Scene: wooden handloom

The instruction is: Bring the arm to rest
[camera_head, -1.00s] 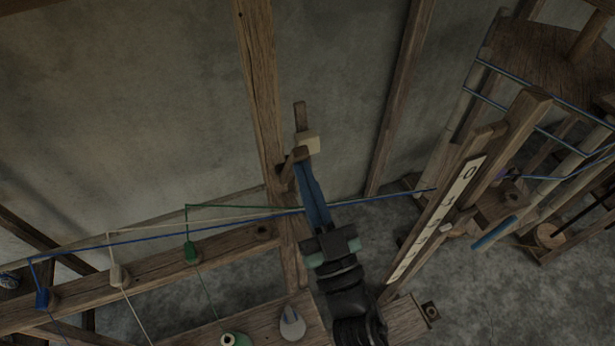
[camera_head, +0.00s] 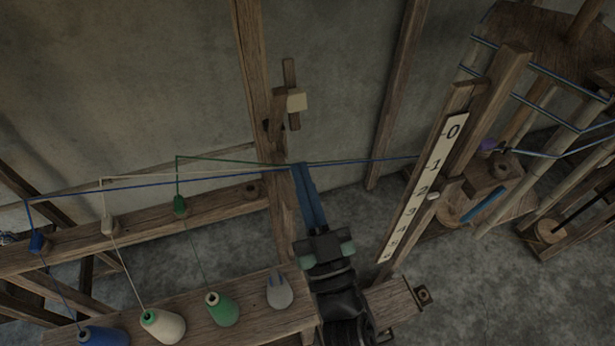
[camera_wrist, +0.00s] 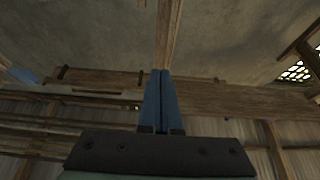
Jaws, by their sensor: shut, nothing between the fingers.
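My gripper (camera_head: 301,170) is in the middle of the head view, with its two long blue fingers together and nothing between them. The fingertips reach up to where the blue and green threads cross the upright post (camera_head: 257,80); I cannot tell whether they touch. My black wrist and arm run down to the bottom edge. In the wrist view the shut blue fingers (camera_wrist: 160,76) point at a wooden post (camera_wrist: 168,35) and a horizontal beam (camera_wrist: 230,97).
A wooden lever with a pale block (camera_head: 296,103) is above the fingertips. A numbered scale (camera_head: 425,185) stands to the right. Cones of blue, cream and green thread (camera_head: 222,309) and a grey piece (camera_head: 279,291) stand on the lower beam. Open wall lies at upper left.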

